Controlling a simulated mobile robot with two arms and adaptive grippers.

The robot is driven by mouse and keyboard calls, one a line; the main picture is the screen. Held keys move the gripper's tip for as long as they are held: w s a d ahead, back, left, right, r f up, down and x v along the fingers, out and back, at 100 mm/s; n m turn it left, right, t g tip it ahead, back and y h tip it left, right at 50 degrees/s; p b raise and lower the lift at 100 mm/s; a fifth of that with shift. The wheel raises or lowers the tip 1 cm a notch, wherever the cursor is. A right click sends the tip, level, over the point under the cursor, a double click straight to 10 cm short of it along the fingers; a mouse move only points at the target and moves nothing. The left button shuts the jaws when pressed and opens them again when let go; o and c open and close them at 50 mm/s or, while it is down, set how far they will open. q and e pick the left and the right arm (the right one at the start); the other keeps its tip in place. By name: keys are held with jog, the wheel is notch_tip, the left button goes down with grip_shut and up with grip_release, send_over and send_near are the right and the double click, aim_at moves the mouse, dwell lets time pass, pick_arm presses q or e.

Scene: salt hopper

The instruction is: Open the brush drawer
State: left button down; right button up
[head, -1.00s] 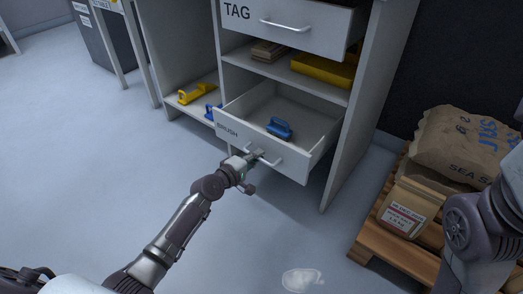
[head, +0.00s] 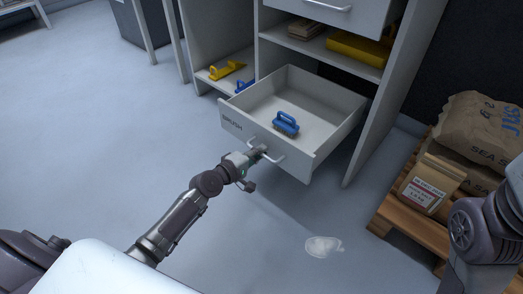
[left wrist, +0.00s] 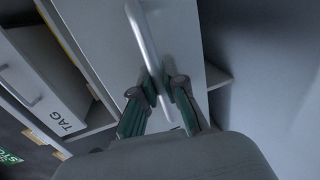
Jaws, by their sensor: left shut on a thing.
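The brush drawer (head: 296,163), labelled BRUSH, stands well out of the grey cabinet, with its interior exposed. A blue-handled brush (head: 286,122) lies inside it. My left gripper (head: 259,150) is shut on the drawer's bar handle (head: 274,157) at the drawer front. In the left wrist view, the gripper's fingers (left wrist: 162,90) sit on both sides of the handle (left wrist: 142,35), in front of the pale drawer face (left wrist: 95,40). My right arm shows at the right edge of the head view; its gripper is out of frame.
The TAG drawer (head: 330,12) is above, over a shelf with a yellow item (head: 356,47). Yellow (head: 227,71) and blue tools lie on a low shelf at left. A wooden pallet (head: 402,219) with sacks (head: 477,128) stands at right. A white spill (head: 323,246) lies on otherwise clear floor.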

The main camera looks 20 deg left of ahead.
pick_arm(q)
jog(key=c, duration=1.3)
grip_release()
jog(key=shift+o, duration=0.5)
jog(key=v, duration=1.2)
